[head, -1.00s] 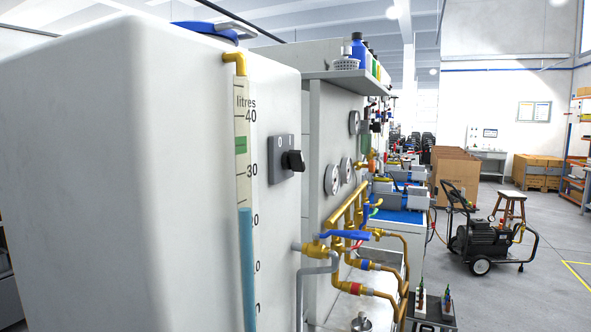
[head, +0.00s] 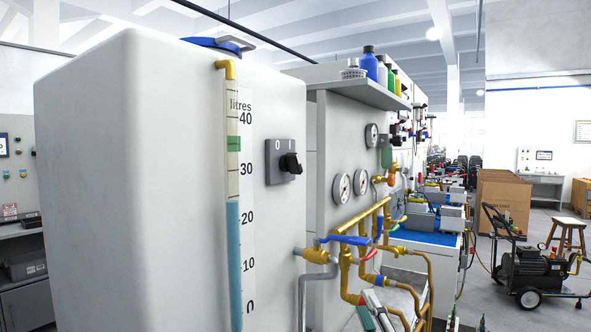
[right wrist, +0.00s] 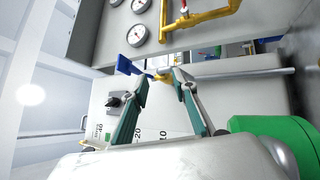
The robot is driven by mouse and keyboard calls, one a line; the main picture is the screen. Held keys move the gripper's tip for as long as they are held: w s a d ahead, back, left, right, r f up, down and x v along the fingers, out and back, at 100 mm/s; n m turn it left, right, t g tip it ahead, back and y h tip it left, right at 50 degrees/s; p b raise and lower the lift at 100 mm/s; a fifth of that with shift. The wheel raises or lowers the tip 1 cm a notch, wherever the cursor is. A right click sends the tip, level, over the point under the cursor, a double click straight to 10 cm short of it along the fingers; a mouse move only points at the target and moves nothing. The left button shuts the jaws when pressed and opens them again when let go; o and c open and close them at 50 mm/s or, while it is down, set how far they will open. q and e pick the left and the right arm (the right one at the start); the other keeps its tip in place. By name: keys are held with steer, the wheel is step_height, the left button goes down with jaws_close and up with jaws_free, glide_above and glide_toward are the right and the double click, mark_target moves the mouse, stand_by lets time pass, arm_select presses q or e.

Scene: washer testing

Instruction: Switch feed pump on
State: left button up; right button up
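A grey rotary switch plate (head: 284,162) marked O and I is on the white tank (head: 150,180). Its black knob (head: 291,163) sits at the plate's lower right; I cannot tell its exact setting. The switch also shows in the right wrist view (right wrist: 115,101), left of the fingers. My right gripper (right wrist: 161,75) is open, with teal fingers apart and nothing held. In the head view, parts of the right gripper (head: 376,312) show at the bottom, below the brass pipes and apart from the switch. My left gripper is out of view.
A level gauge (head: 233,250) on the tank reads a little above 20 litres. A blue-handled valve (head: 343,240) and brass pipes (head: 362,217) stick out below and right of the switch. Pressure gauges (head: 361,181) are on the panel behind. A wheeled pump (head: 528,268) stands far right.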

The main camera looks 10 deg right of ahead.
steer(key=a+r+n+g+y, duration=0.2)
steer(key=a+r+n+y, duration=0.2)
steer(key=r+n+y, duration=0.4)
steer(key=w+a+r+n+g+y, duration=0.1)
steer(key=a+r+n+g+y, duration=0.2)
steer(key=a+r+n+y, duration=0.5)
steer(key=a+r+n+g+y, duration=0.1)
steer(key=r+n+g+y, duration=0.15)
steer(key=r+n, duration=0.55)
steer(key=n+g+h, duration=0.2)
steer(key=n+h, duration=0.4)
steer(key=n, duration=0.4)
glide_toward(300, 165)
steer(key=x, duration=0.2)
steer(key=shift+y, duration=0.25)
steer(key=p+x, duration=0.1)
steer(key=x, duration=0.5)
steer(key=shift+w+a, duration=0.2)
steer(key=shift+a, duration=0.05)
steer(key=shift+w+a, duration=0.4)
steer(key=shift+w, duration=0.05)
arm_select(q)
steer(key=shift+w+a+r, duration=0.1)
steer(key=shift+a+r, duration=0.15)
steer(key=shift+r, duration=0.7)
arm_select(e)
steer(key=shift+f, duration=0.1)
